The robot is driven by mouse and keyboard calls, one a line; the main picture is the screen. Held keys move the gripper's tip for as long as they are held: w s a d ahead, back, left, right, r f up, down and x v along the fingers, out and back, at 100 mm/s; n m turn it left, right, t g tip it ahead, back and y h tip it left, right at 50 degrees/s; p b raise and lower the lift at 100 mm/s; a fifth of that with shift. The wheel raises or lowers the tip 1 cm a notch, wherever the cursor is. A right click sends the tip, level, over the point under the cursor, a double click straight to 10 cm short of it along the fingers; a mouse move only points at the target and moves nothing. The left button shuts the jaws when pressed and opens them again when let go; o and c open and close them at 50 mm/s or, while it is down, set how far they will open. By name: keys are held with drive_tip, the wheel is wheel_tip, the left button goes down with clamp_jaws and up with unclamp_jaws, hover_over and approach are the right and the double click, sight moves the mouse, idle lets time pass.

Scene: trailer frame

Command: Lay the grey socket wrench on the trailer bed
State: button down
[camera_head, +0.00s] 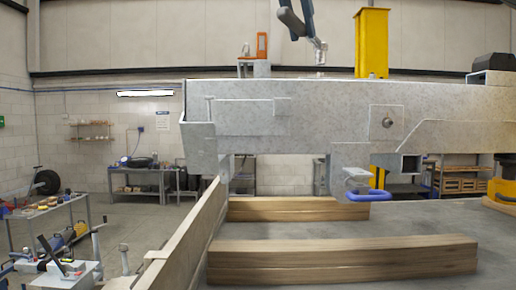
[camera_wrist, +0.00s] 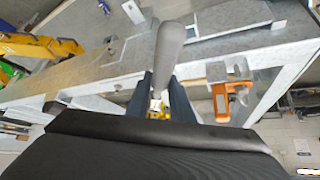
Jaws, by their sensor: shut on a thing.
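My gripper (camera_head: 308,28) is at the top of the head view, above the grey metal trailer frame (camera_head: 300,110). It is shut on the grey socket wrench (camera_head: 291,22), whose thick grey handle shows beside the dark fingers. In the wrist view the wrench handle (camera_wrist: 170,45) points up the picture from between the fingers (camera_wrist: 162,90). The wrench is in the air, apart from the frame. Its far end is partly hidden by the gripper. A flat grey surface of the trailer (camera_wrist: 90,78) shows below in the wrist view.
An orange clamp-like tool (camera_head: 262,45) stands on the frame, left of my gripper; it also shows in the wrist view (camera_wrist: 228,92). A yellow post (camera_head: 371,42) rises to the right. Timber beams (camera_head: 340,260) lie on a grey surface below the frame.

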drive_tip(key=shift+f+b, duration=0.3)
drive_tip(key=shift+f, duration=0.9)
drive_tip(key=shift+r, duration=0.1)
